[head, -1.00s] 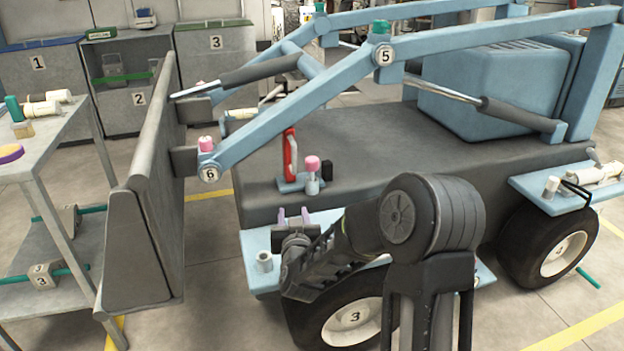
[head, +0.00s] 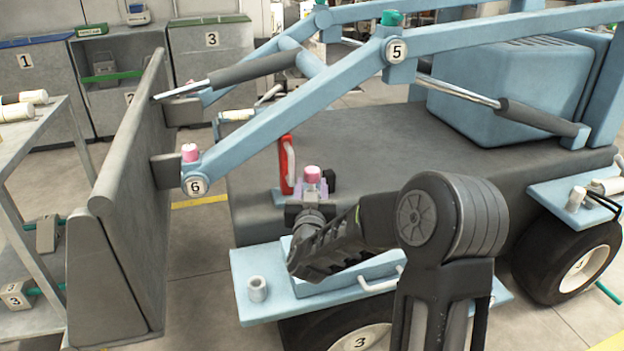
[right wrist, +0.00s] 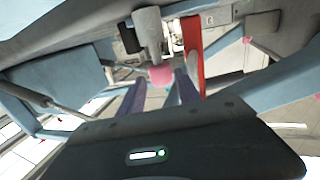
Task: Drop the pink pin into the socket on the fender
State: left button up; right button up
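The pink pin (head: 312,174) stands on the machine's dark deck, its pink head up. It also shows in the right wrist view (right wrist: 160,75), with a grey body. My right gripper (head: 311,192) is open at the pin. In the right wrist view its two purple fingers (right wrist: 160,88) lie to either side of the pink head; I cannot tell whether they touch it. The socket (head: 257,288), a short pale hollow cylinder, stands on the light blue fender (head: 243,264). It appears empty. My left gripper is not in view.
A red handle (head: 286,165) stands just left of the pin, and a small black block (head: 329,179) is to its right. The blue loader arm (head: 290,115) slants above, with another pink-topped pin (head: 189,152) at joint 6. A pale bar handle (head: 380,282) sits on the fender.

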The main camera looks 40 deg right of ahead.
aim_at(312, 169)
jog(key=shift+x, duration=1.3)
jog(key=b+x, duration=0.2)
jog(key=x, duration=0.3)
jog(key=shift+r, duration=0.1)
grip_shut()
